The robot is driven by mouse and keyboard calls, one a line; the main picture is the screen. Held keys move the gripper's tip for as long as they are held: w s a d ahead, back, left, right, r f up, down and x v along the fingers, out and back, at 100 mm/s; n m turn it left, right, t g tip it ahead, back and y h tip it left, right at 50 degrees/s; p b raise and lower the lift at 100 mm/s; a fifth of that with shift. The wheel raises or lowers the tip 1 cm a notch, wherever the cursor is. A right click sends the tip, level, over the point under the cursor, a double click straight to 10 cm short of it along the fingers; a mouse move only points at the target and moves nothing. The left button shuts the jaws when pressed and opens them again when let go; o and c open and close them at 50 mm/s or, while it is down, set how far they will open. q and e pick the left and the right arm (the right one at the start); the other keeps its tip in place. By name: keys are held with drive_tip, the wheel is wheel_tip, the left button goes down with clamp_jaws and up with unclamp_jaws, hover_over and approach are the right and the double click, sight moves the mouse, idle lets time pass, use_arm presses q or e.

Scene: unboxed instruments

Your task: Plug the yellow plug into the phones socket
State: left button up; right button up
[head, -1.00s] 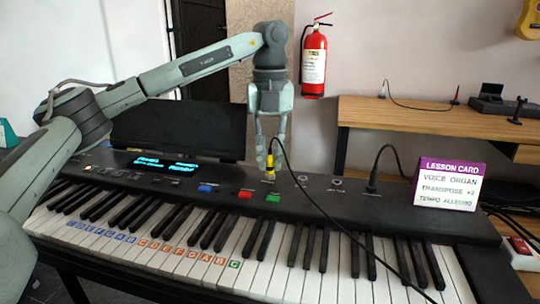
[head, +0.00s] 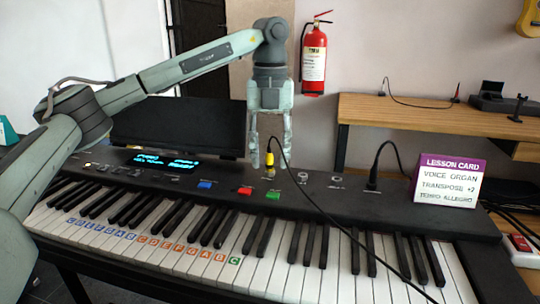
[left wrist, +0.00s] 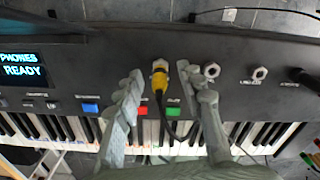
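The yellow plug (head: 270,167) stands upright in a socket on the black panel of the keyboard (head: 320,190). It also shows in the left wrist view (left wrist: 160,82), its tip end down in the socket. Its black cable loops over the keys to the right. My left gripper (head: 271,161) is open around the plug, one finger on each side, with a gap to the plug on both sides in the left wrist view (left wrist: 160,74). The display (left wrist: 22,70) reads PHONES READY. The socket's own label is hidden. My right gripper is not in view.
Two empty sockets (left wrist: 211,71) (left wrist: 260,74) lie to the right of the plug. A black plug (head: 372,181) stands beyond them, near the lesson card (head: 448,181). Blue, red and green buttons (head: 273,195) lie just in front. The space above the panel is free.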

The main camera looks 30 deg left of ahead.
use_arm(q)
wheel_tip(320, 180, up, 12)
drive_tip(key=shift+f, duration=0.15)
